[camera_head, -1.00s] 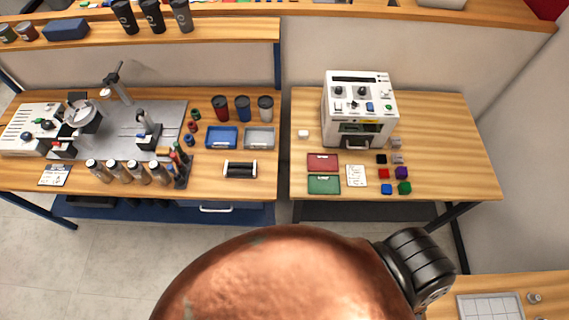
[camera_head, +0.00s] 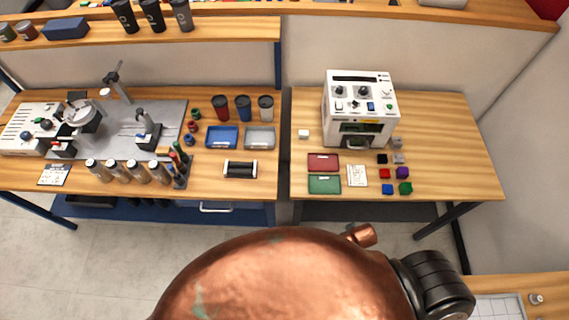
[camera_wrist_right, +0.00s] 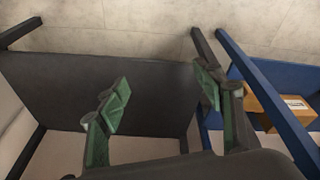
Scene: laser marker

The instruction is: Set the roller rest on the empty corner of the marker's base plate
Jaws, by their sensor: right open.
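The roller rest (camera_head: 240,169), a small frame with dark rollers and light ends, lies on the left wooden table in the head view, in front of the blue and grey trays. The marker's grey base plate (camera_head: 128,125) is further left on that table. A post stands at its back and a small fixture (camera_head: 147,136) near its right side. Bottles and a tool holder crowd its front edge. My right gripper (camera_wrist_right: 160,88) is open and empty in the right wrist view, with table frames and floor beyond its fingers. My left gripper is not in view.
A blue tray (camera_head: 222,137), a grey tray (camera_head: 260,138) and several tumblers (camera_head: 243,108) stand behind the roller rest. The right table holds a white machine (camera_head: 360,108), red and green trays and coloured cubes. A brown box (camera_wrist_right: 280,105) shows beyond a blue frame.

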